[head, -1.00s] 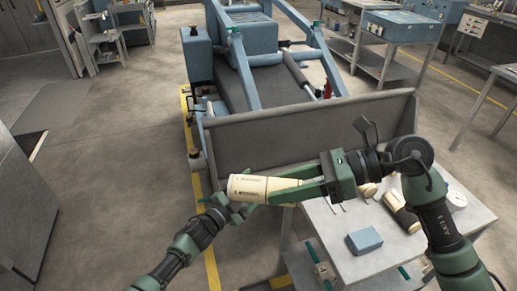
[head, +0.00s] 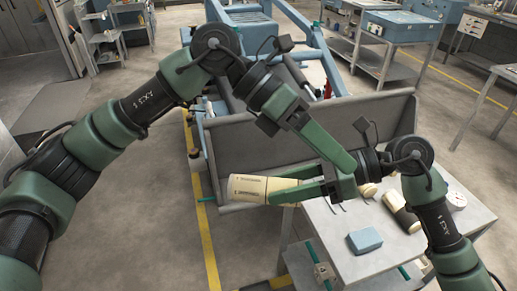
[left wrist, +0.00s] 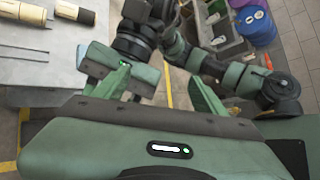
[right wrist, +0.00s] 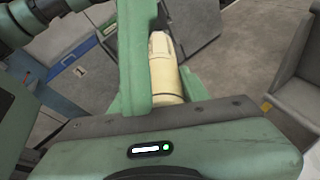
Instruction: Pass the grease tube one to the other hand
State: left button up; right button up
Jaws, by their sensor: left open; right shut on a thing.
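The grease tube (head: 255,189) is cream with a pale cap end and lies roughly level in the air, left of the table in the head view. My right gripper (head: 275,192) is shut on it, and the tube also shows between its fingers in the right wrist view (right wrist: 163,68). My left gripper (head: 345,163) is open and empty. In the head view it points down to the right, overlapping the right gripper's body, away from the tube. Whether they touch is unclear. In the left wrist view the left fingers (left wrist: 158,90) are spread apart.
A grey table (head: 345,265) holds a blue box (head: 365,240), a cream and black tube (head: 401,210) and a round white gauge (head: 456,200). A grey tray-like panel (head: 300,140) of the blue machine stands behind the grippers. Open floor lies to the left.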

pick_arm(q)
jog(key=s+a+f+m+t+y, duration=0.1)
jog(key=s+a+m+t+y, duration=0.15)
jog(key=a+y, duration=0.2)
jog(key=m+t+y, duration=0.3)
jog(key=t+y, duration=0.1)
jog(key=y, duration=0.2)
send_near(260, 183)
jog(key=shift+n+h, duration=0.25)
jog(key=x, duration=1.1)
jog(key=shift+a+f, duration=0.2)
jog(key=shift+f, duration=0.05)
jog(key=shift+t, duration=0.25)
jog(key=c, duration=1.5)
pick_arm(e)
jog(key=o, duration=1.5)
